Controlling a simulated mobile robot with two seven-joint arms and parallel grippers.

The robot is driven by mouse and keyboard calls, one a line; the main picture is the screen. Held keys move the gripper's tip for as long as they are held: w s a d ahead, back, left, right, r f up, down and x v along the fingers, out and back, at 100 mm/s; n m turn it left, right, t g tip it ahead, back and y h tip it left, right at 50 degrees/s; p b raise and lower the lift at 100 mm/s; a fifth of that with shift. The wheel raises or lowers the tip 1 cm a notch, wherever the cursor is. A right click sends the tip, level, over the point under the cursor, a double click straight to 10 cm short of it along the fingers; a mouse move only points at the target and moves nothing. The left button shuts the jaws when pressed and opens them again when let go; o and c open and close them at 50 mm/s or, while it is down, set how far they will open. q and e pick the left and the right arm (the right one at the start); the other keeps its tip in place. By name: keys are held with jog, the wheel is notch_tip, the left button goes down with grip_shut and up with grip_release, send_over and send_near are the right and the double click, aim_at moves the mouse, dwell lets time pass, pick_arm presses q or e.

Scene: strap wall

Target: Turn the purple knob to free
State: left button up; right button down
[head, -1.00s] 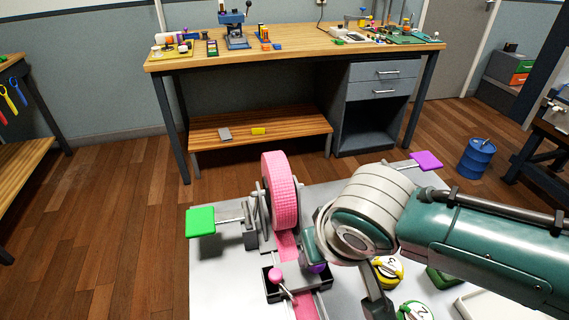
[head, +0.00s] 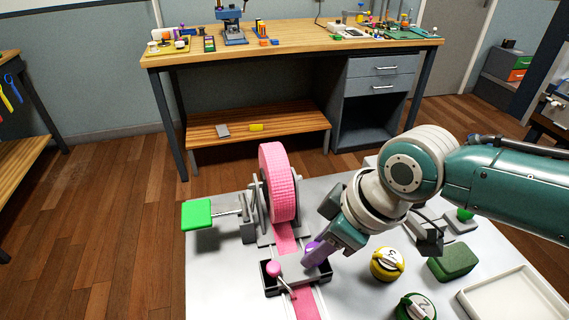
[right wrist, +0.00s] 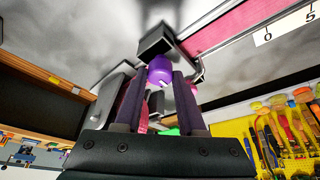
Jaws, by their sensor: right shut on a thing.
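The purple knob (head: 311,246) sits on the right end of the dark clamp block that crosses the pink strap, and is mostly hidden by my gripper in the head view. In the right wrist view the knob (right wrist: 160,70) shows as a rounded purple cap between my two dark purple fingers. My right gripper (head: 315,255) is shut on it, reaching down from the upper right at a tilt. The knob's exact turn angle cannot be told. My left gripper is not in view.
A pink strap roll (head: 276,183) stands behind the block, with a green paddle (head: 197,214) at its left. A pink-knobbed lever (head: 274,269) is on the block's left. Yellow (head: 386,264) and green-white (head: 414,307) dials, a green block (head: 453,262) and a white tray (head: 512,300) lie right.

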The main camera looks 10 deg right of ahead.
dwell(0.3)
jog(key=c, duration=0.5)
grip_release()
jog(key=p+v, duration=0.2)
jog(key=v, duration=0.8)
jog(key=shift+p, duration=0.4)
